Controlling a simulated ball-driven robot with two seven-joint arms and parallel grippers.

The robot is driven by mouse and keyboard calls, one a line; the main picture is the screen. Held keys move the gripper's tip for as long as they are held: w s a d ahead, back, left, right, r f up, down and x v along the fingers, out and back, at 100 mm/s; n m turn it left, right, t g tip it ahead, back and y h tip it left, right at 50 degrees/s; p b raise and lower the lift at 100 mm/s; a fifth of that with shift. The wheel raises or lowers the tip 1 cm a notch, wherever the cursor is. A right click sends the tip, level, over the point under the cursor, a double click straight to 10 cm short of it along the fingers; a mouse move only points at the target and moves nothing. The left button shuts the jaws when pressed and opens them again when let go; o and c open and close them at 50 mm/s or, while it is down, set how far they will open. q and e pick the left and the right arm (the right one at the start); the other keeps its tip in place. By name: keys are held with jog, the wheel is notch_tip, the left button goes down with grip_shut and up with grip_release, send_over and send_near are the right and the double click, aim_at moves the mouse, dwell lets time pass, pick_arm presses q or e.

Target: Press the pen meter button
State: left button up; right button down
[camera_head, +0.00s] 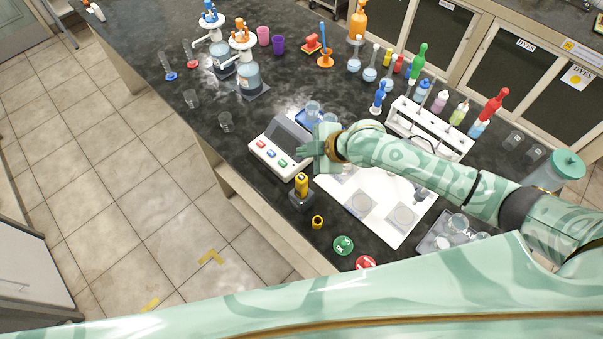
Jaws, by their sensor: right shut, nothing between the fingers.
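The yellow pen meter (301,181) stands upright in a small dark holder (301,201) near the bench's front edge. Its button is too small to make out. My right gripper (304,148) is shut and empty. In the picture it is just above the pen meter, over the right end of the white instrument, apart from the pen meter. My left gripper is not in view.
The white instrument (268,158) with coloured buttons stands beside the pen meter. A yellow-black ring-shaped cap (317,222), a green disc (343,245) and a red disc (366,263) lie nearer the front edge. A white tray (353,205) is right of the pen meter.

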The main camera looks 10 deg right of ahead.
jog(key=shift+f, duration=0.1)
jog(key=b, duration=0.8)
send_over(306, 180)
notch_tip(306, 180, down, 7)
jog(key=shift+w+f, duration=0.1)
jog(key=shift+a+f+b, duration=0.1)
jog(key=shift+f+b, duration=0.2)
jog(key=shift+f, duration=0.45)
dwell(0.9)
jog(key=shift+f, duration=0.35)
jog(key=shift+f+b, duration=0.4)
jog(key=shift+f, duration=0.25)
dwell(0.7)
jog(key=shift+r, duration=0.15)
